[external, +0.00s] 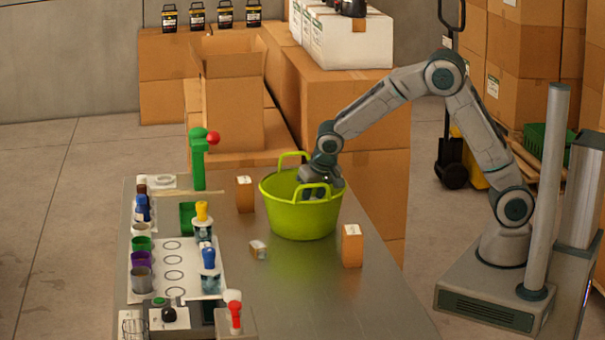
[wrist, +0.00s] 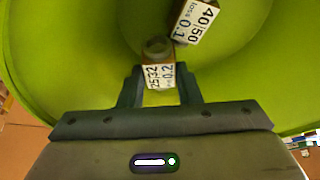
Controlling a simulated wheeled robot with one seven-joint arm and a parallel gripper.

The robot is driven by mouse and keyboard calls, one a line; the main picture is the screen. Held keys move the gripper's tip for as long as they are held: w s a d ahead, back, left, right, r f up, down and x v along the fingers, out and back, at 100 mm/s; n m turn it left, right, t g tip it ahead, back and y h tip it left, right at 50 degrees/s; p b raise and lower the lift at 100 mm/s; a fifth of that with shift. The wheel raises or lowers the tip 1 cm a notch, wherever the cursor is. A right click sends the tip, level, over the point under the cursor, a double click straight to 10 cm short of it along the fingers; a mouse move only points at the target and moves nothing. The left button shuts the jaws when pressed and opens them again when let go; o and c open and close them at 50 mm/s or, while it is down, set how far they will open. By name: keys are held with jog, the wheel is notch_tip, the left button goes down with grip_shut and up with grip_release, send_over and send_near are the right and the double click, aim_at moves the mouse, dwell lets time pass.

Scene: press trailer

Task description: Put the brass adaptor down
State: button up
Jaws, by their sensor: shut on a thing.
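My gripper (wrist: 160,95) is inside the lime-green tub, its fingers closed on a small adaptor (wrist: 157,50) with a brass-coloured ring end and a white label reading 25|32 and 0.2. A second labelled piece (wrist: 196,20), marked 40|50 and 0.1, is beyond it in the tub, apart from the fingers. In the external view my gripper (external: 322,184) is low over the tub's opening, and the tub (external: 300,219) stands on the metal table. The tub wall hides the held adaptor there.
A small labelled piece (external: 258,249) lies on the table left of the tub. Brown boxes stand near it, one behind left (external: 245,194) and one at right (external: 352,246). A white board (external: 205,284) with circles and coloured cups are at left. The table's front middle is clear.

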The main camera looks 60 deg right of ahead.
jog(key=o, duration=1.1)
jog(key=shift+c, duration=0.2)
jog(key=shift+r+p, duration=0.9)
jog(key=shift+p, duration=0.15)
jog(key=b+v, duration=0.2)
jog(key=v, duration=0.9)
jog(key=s+d+n, duration=0.1)
jog(key=s+d, duration=0.3)
jog(key=s, duration=0.4)
jog(key=s+d+n+y, duration=0.1)
jog(key=s+d+n, duration=0.1)
jog(key=s+d, duration=0.3)
jog(key=s+d+n+g, duration=0.1)
jog(key=s+d, duration=0.4)
jog(key=s, duration=0.8)
jog(key=shift+d+f+y, duration=0.2)
jog(key=shift+f+y, duration=0.1)
jog(key=shift+y, duration=0.1)
jog(key=o, duration=0.7)
jog(key=shift+s, duration=0.1)
